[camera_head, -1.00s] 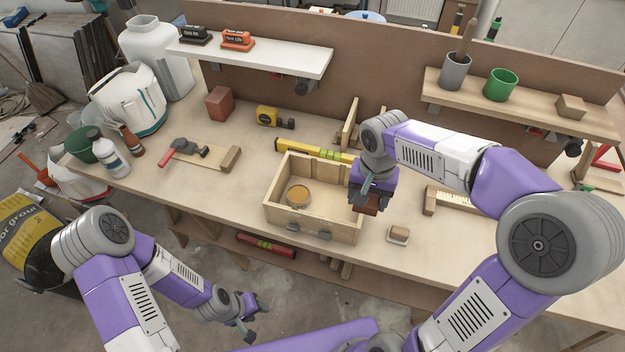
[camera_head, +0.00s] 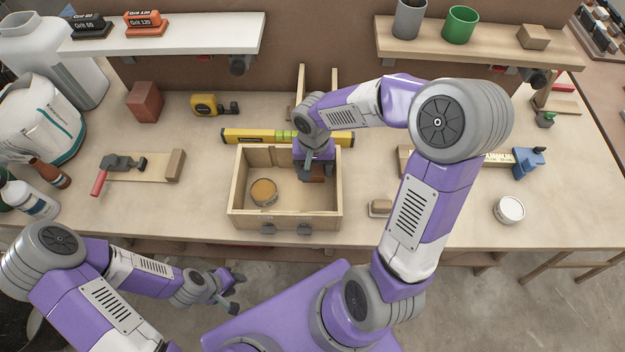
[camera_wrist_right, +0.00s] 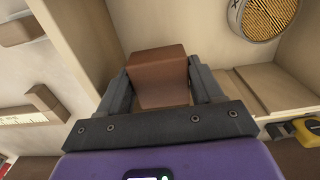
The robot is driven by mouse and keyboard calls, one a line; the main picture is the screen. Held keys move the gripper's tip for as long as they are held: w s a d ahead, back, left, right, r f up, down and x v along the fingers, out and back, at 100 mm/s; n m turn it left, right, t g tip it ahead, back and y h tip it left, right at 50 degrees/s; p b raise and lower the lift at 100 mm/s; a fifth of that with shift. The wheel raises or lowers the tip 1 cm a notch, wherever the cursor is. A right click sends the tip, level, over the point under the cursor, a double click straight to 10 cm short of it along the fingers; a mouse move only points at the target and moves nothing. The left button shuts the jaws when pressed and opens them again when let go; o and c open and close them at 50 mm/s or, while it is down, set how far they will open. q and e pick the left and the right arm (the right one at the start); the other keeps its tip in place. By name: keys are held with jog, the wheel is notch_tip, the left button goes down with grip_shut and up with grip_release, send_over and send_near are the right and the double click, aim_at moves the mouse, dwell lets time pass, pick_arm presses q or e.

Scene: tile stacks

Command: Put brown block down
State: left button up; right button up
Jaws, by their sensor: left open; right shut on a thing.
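The brown block (camera_wrist_right: 158,75) is clamped between the fingers of my right gripper (camera_wrist_right: 160,88) in the right wrist view. In the head view, the brown block (camera_head: 315,174) shows partly below my right gripper (camera_head: 314,168), within the right part of the open wooden box (camera_head: 284,219). Whether it touches the box floor I cannot tell. My left gripper (camera_head: 234,291) is open and empty, in front of the bench and away from the box.
A round tin (camera_head: 263,191) lies in the left part of the box. A yellow level (camera_head: 245,136) lies behind it. A reddish block (camera_head: 145,102) and tape measure (camera_head: 206,104) stand back left.

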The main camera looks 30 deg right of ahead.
aim_at(313, 184)
notch_tip(313, 184, down, 6)
jog(key=shift+r+b, duration=0.2)
jog(key=shift+b, duration=0.6)
jog(key=shift+r, duration=0.1)
jog(key=o, duration=0.9)
jog(key=shift+c, duration=0.2)
jog(key=shift+r, duration=0.1)
notch_tip(313, 184, up, 12)
jog(key=p, duration=0.3)
jog(key=shift+p, duration=0.35)
